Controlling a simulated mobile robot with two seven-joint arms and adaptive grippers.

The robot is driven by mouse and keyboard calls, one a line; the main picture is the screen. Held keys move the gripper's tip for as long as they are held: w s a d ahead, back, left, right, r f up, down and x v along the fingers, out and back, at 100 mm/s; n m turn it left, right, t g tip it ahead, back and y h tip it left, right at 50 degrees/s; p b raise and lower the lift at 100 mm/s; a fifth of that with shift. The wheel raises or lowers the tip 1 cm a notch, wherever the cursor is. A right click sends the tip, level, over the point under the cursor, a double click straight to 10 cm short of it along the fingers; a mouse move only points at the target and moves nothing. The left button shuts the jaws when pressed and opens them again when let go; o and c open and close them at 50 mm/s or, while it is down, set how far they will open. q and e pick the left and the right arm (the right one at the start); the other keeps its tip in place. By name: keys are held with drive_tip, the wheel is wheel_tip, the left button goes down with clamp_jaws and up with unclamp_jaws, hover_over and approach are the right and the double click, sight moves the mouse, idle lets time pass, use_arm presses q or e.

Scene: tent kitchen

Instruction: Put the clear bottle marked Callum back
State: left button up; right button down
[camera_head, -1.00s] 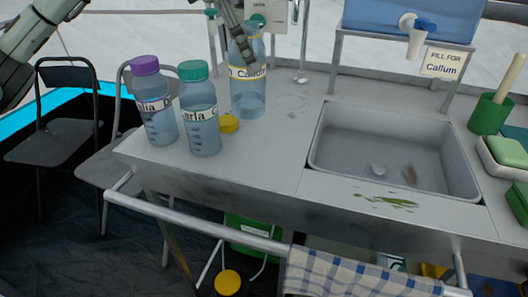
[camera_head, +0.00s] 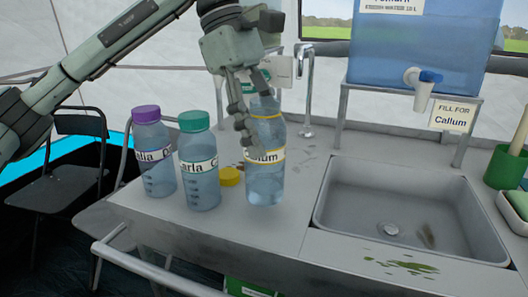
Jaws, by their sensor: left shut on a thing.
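The clear bottle marked Callum (camera_head: 266,184) is upright at the counter's middle, with "allum" readable on its white label. My left gripper (camera_head: 252,138) comes down from above and is shut on its upper part, the fingers hiding some of its left side. The bottle's base shows close over or on the counter; I cannot tell if it touches. A loose yellow lid (camera_head: 229,176) lies on the counter just left of the bottle. My right gripper is not in view.
A purple-capped bottle (camera_head: 153,160) and a green-capped bottle marked Carla (camera_head: 199,170) stand to the left. The sink (camera_head: 400,205) is to the right, with a blue water tank (camera_head: 400,55) and tap (camera_head: 424,88) behind it. A sign (camera_head: 453,116) says "FILL FOR Callum".

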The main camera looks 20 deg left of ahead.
use_arm(q)
drive_tip(key=shift+f, duration=1.75)
drive_tip(key=shift+f, duration=0.1)
drive_tip(key=o, duration=1.4)
drive_tip(key=shift+c, duration=0.2)
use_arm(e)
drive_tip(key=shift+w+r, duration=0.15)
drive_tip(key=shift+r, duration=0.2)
use_arm(q)
drive_tip(key=shift+r, duration=0.4)
drive_tip(key=v, duration=1.1)
drive_tip(key=shift+r, duration=0.3)
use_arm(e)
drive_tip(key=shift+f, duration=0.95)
